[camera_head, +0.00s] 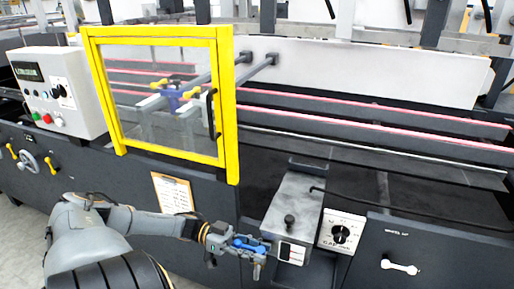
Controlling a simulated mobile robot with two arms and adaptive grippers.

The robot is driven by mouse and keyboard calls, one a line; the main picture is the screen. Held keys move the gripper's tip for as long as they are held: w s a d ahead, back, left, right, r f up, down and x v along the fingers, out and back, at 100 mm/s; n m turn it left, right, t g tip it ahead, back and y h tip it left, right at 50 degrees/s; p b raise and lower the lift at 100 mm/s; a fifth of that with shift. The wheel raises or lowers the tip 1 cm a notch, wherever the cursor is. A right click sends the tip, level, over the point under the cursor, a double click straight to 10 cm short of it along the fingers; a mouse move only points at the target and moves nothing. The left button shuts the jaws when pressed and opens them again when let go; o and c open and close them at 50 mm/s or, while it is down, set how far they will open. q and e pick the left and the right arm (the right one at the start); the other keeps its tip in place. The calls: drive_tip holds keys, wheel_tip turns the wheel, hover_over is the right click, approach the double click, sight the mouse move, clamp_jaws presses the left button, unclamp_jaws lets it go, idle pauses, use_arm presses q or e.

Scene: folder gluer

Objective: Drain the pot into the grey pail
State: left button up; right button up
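The pot appears to be the grey metal box (297,204) with a black knob on top, mounted at the front of the machine, right of centre. A small black-and-white label is on its lower front. My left gripper (262,258) is just left of the pot's lower front, close to it. A blue part (248,243) shows at the gripper; I cannot tell whether it is a handle between the fingers, or whether the fingers are shut. The grey pail is not visible. My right gripper is not in view.
A yellow-framed clear guard (229,110) stands left of the pot. A dial panel (341,231) is right of the pot, beside a drawer with a white handle (401,267). A clipboard (173,193) hangs on the machine front. A control box (58,92) is at far left.

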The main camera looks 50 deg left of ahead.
use_arm(q)
drive_tip(key=shift+s+a, duration=0.15)
drive_tip(key=shift+a, duration=0.15)
drive_tip(key=v, duration=1.1)
drive_tip(key=shift+a, duration=0.2)
